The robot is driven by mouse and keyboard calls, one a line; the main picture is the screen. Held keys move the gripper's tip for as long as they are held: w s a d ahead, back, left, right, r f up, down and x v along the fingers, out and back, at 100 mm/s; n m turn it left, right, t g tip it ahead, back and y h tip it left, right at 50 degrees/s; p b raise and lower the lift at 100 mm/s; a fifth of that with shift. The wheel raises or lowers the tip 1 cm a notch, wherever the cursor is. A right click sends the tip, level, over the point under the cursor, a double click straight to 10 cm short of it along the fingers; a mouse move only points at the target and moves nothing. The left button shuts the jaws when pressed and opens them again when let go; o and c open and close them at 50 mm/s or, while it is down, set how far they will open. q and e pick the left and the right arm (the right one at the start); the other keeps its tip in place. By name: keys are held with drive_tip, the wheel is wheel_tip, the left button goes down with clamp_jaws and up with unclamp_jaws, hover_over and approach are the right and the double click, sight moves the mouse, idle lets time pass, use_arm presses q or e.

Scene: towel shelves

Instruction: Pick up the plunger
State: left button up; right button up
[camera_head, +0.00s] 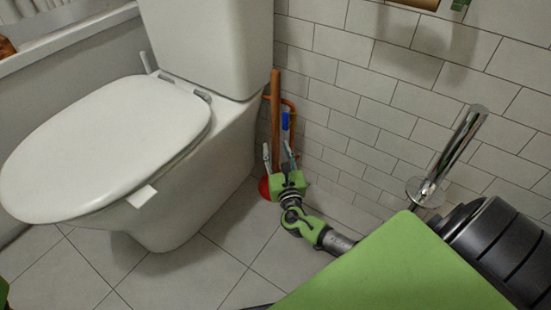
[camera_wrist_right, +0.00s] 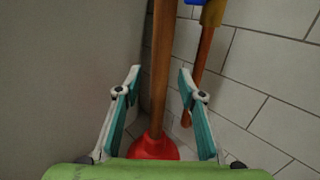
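The plunger stands upright on the floor between the toilet and the tiled wall. Its wooden handle (camera_head: 275,112) and part of its red cup (camera_head: 264,188) show in the head view. In the right wrist view the handle (camera_wrist_right: 161,65) rises between my fingers, with the red cup (camera_wrist_right: 153,147) below. My right gripper (camera_head: 278,158) is open around the handle, which shows gaps to both fingers; the right wrist view shows this gripper (camera_wrist_right: 158,85) too. My left gripper cannot be made out; only a sliver of green shows at the left edge of the head view.
The white toilet (camera_head: 180,130) stands close on the left. Another wooden handle (camera_wrist_right: 203,65) with a blue part leans behind the plunger, near the wall. A chrome holder (camera_head: 452,150) stands at the right by the wall. The floor in front (camera_head: 235,255) is clear.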

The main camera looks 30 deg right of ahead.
drive_tip(key=shift+x, duration=1.1)
clamp_jaws()
drive_tip(key=shift+r, duration=0.2)
